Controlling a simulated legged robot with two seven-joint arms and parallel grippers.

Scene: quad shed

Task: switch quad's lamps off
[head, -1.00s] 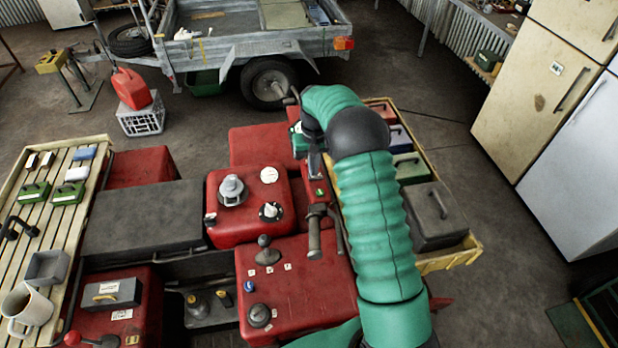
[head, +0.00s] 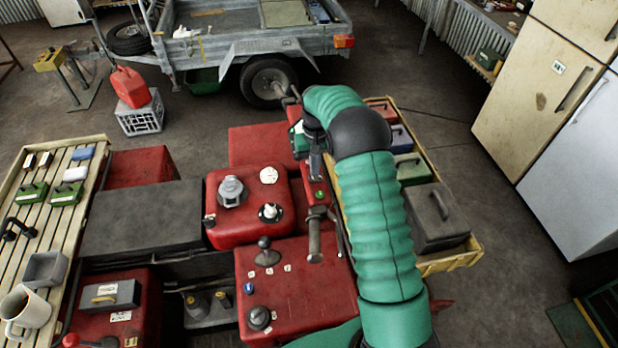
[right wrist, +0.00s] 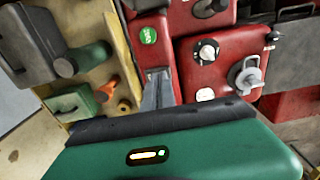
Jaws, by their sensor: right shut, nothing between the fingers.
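The quad (head: 295,280) fills the middle of the head view, with red panels, knobs and a handlebar grip (head: 315,240). A small green round button (head: 320,194) sits on its red housing by the handlebar; it also shows in the right wrist view (right wrist: 148,35). I cannot tell which control is for the lamps. My left gripper is out of view.
A slatted rack (head: 14,215) with a mug (head: 27,308) and small boxes is at left. A wooden tray (head: 462,257) with cases lies right of my arm. A trailer (head: 270,48) stands behind, fridges (head: 540,95) at right.

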